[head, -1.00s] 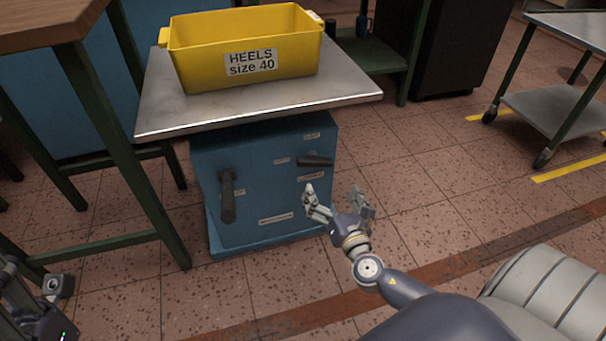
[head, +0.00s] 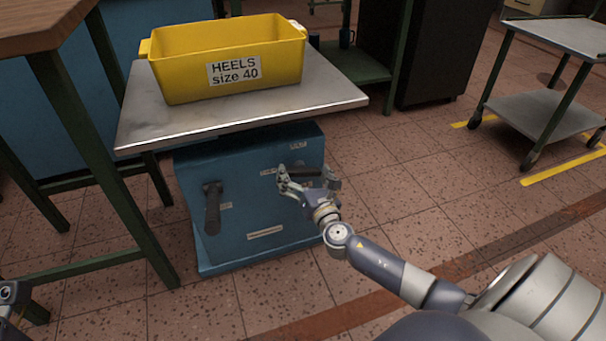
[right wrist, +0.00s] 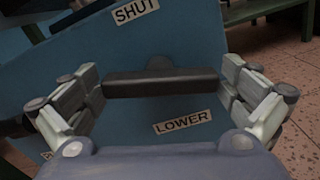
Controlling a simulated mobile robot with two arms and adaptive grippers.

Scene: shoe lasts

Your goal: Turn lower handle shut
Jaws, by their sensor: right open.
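The lower handle (right wrist: 160,84) is a dark bar lying level on the blue cabinet front. A LOWER label (right wrist: 183,122) sits below it and a SHUT label (right wrist: 135,10) above. In the head view the handle (head: 306,171) is partly covered by my right gripper (head: 308,179). The right gripper is open, with one finger near each end of the bar. In the right wrist view the gripper (right wrist: 159,76) straddles the bar, and I cannot tell whether a finger touches it. My left gripper's fingers are not seen.
Another dark handle (head: 212,208) hangs upright on the left of the cabinet (head: 250,255). A metal top (head: 245,117) overhangs both handles and carries a yellow HEELS bin (head: 170,75). A green-legged table (head: 125,195) stands close on the left. Floor to the right is open.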

